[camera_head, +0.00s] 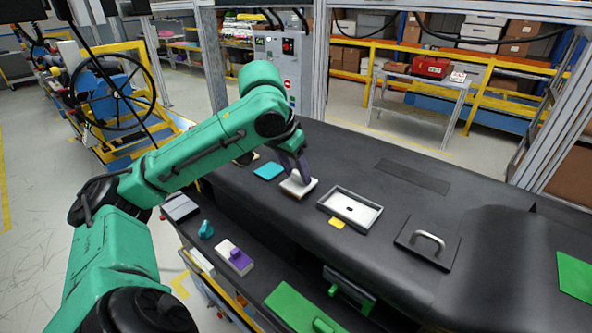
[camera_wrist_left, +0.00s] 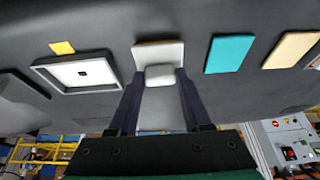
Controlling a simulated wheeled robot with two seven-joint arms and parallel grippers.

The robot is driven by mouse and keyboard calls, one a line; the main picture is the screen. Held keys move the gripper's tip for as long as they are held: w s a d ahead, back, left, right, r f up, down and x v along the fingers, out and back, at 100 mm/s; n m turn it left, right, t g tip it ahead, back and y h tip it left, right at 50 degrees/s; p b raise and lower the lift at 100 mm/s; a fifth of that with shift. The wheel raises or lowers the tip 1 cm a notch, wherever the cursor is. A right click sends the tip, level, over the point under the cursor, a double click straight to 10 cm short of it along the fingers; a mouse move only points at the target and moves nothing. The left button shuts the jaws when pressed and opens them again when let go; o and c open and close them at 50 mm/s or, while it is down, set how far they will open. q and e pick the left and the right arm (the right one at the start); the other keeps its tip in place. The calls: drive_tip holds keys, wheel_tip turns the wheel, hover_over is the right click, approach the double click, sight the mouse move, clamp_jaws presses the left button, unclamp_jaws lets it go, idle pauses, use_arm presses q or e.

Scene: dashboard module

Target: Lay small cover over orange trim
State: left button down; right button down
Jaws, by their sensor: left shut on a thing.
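My left gripper (camera_head: 297,176) is low over the dark dashboard top, its fingers pointing down at a small white cover (camera_head: 299,187). In the left wrist view my left gripper (camera_wrist_left: 159,72) is shut on the cover's pale raised block, with one finger on each side. The cover's flat plate (camera_wrist_left: 158,50) shows beyond the block, with a tan strip along its far edge. I cannot tell whether that strip is orange trim under the cover or part of the cover, nor whether the cover touches the surface. My right gripper is not in view.
A teal panel (camera_head: 268,171) and a beige panel (camera_wrist_left: 290,50) lie beside the cover. A grey framed tray (camera_head: 350,208), a yellow tab (camera_head: 337,223) and a black plate with a handle (camera_head: 428,241) lie to the right. A lower shelf holds a purple-topped block (camera_head: 234,256).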

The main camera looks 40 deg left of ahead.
use_arm(q)
drive_tip(key=shift+c, duration=1.3)
unclamp_jaws()
drive_tip(key=p+v, duration=0.4)
drive_tip(key=v, duration=1)
drive_tip(key=shift+s+r+p, duration=0.2)
drive_tip(key=shift+s+p, duration=0.05)
drive_tip(key=shift+p, duration=0.1)
drive_tip(key=shift+w, duration=0.1)
